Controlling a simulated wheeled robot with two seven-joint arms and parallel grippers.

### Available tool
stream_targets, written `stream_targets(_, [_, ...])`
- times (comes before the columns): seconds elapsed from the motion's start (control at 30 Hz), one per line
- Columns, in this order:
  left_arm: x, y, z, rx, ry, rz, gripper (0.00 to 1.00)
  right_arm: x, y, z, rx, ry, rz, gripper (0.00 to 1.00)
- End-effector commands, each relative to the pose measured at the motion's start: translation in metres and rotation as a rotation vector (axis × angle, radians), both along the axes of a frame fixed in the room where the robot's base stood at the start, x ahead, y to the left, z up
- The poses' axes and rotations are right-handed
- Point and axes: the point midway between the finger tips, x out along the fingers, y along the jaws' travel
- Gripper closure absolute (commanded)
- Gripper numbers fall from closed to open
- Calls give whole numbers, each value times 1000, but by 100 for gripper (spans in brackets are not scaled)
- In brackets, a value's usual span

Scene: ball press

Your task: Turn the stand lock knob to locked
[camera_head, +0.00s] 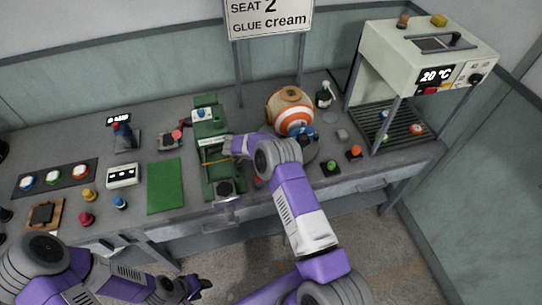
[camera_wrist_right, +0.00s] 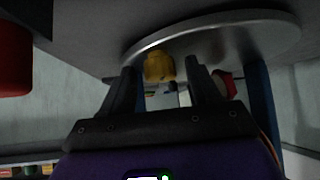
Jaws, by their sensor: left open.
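The orange-and-white ball (camera_head: 290,112) sits at the back middle of the bench, with blue parts (camera_head: 305,132) at its foot. I cannot tell which part is the stand lock knob or how it is turned. My right arm reaches across the bench, its hand (camera_head: 238,147) over the green press frame (camera_head: 208,128); the fingertips are unclear there. In the right wrist view, my right gripper (camera_wrist_right: 160,68) is open, with gaps either side of a yellow rounded piece (camera_wrist_right: 158,66) below a metal disc (camera_wrist_right: 215,30). My left gripper (camera_head: 196,287) is open and empty, low before the bench.
A green mat (camera_head: 166,186) lies left of the press. Black-based coloured buttons (camera_head: 331,167) stand right of my right arm. An oven-like box (camera_head: 425,55) on legs stands at the right. A sign (camera_head: 268,17) reads "SEAT 2 GLUE cream". A red object (camera_wrist_right: 14,60) shows in the wrist view.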

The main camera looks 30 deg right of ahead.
Motion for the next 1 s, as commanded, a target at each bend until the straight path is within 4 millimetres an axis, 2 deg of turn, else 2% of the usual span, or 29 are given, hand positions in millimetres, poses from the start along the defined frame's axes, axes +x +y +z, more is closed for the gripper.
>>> stream_targets(0.27, [0, 0, 0, 0, 0, 0, 57, 1, 0, 4, -1, -2, 1, 39])
stream_targets(0.37, [0, 0, 1, 0, 0, 0, 57, 1, 0, 16, 0, -4, 0, 39])
stream_targets(0.7, [0, 0, 7, 0, 0, 0, 57, 0, 0, 80, 0, -4, -1, 39])
stream_targets(0.83, [0, 0, 8, 0, 0, 0, 57, 0, 0, 94, 1, -1, 0, 39])
stream_targets(1.0, [0, 0, 8, 0, 0, 0, 57, 0, 0, 100, 0, 0, 0, 39])
